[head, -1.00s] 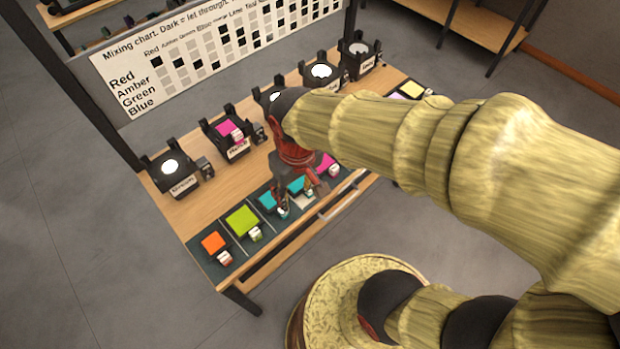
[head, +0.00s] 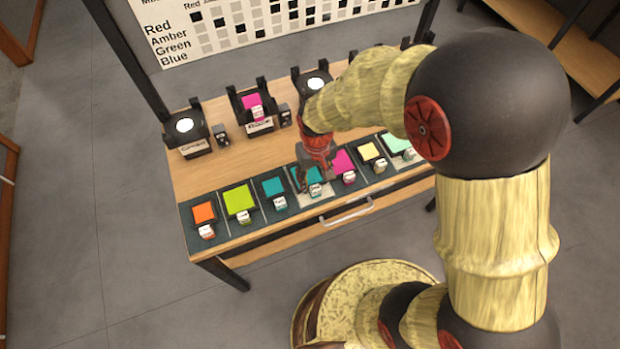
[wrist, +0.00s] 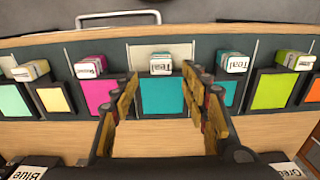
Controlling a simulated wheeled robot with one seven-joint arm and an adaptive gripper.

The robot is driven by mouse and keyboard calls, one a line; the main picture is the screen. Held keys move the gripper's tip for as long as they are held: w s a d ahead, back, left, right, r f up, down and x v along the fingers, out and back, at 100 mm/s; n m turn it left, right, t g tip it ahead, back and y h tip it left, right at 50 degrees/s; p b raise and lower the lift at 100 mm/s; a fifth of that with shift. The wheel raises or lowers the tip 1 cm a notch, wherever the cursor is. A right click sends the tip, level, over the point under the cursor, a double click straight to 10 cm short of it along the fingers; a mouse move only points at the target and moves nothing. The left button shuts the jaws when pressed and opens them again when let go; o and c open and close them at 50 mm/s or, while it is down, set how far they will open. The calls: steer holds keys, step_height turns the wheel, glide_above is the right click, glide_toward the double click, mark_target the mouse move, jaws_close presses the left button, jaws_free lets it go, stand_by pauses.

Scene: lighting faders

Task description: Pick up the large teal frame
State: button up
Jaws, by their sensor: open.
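Two teal frames lie side by side in the row of coloured frames. The larger-looking one (head: 305,174) is partly hidden by my gripper (head: 317,177) in the head view. In the wrist view this large teal frame (wrist: 158,97) is centred between the open fingers of my gripper (wrist: 160,84), with a white "Teal" tag (wrist: 160,64) at its far edge. The other, narrower teal frame (head: 274,187) is beside it; in the wrist view it (wrist: 229,92) is partly behind the right finger. My gripper is empty; whether its fingertips touch anything is unclear.
A magenta frame (head: 343,161) lies close on one side of the teal pair, a lime frame (head: 239,201) on the other. Black lamp stands, one (head: 187,130) at left, line the table's back. A drawer handle (head: 346,211) juts from the front. Bare wood separates the rows.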

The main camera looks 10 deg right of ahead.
mark_target(314, 186)
step_height(314, 186, down, 5)
steer(key=shift+a+r+b, duration=0.1)
steer(key=shift+b, duration=1.05)
steer(key=shift+c, duration=0.5)
steer(key=shift+r, duration=0.1)
jaws_close()
